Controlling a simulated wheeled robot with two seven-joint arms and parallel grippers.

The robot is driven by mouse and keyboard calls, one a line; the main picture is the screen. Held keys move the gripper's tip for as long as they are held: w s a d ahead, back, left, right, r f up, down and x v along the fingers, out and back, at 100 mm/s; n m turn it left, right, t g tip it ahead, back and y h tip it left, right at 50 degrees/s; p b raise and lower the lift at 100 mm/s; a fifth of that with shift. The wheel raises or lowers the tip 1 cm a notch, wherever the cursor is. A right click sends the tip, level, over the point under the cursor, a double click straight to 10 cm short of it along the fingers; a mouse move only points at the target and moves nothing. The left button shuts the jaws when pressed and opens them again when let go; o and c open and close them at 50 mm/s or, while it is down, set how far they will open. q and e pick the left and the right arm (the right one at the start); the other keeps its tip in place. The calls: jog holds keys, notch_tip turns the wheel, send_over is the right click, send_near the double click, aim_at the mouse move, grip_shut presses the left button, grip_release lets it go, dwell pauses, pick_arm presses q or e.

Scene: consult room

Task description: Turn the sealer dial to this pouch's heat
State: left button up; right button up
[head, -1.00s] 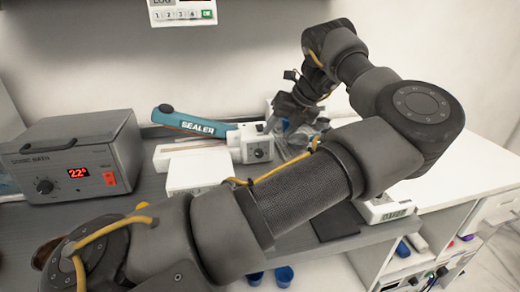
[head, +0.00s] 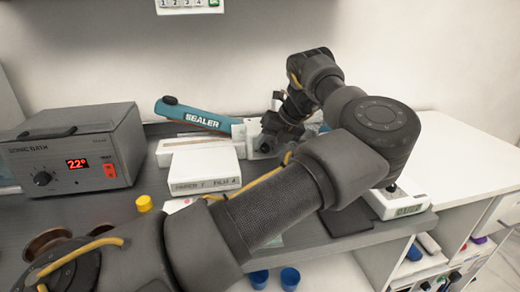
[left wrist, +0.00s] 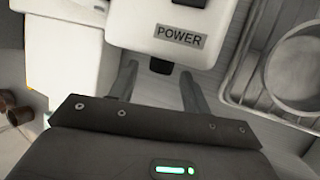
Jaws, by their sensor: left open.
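The sealer (head: 207,119) has a long blue lever and a white body at the back of the counter. In the left wrist view its white housing (left wrist: 140,22) carries a POWER label. A small dark knob (left wrist: 160,66) sticks out below that label, between my fingertips; its setting cannot be read. My left gripper (head: 268,145) is at the sealer's front end and covers the dial in the head view. In the left wrist view the gripper (left wrist: 158,75) is open, a finger on each side of the knob, contact unclear. A white box (head: 205,182) with PAPER and FILM printed on it stands before the sealer.
A grey sonic bath (head: 75,145) showing 22° stands at left. A yellow cap (head: 144,203) lies nearby. A scale (head: 402,207) sits at right.

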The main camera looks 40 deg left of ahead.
pick_arm(q)
jog(key=shift+a+f, duration=0.1)
jog(key=shift+f, duration=0.15)
pick_arm(e)
jog(key=shift+w+a+r, duration=0.15)
jog(key=shift+w+r, duration=0.05)
jog(key=shift+r, duration=0.1)
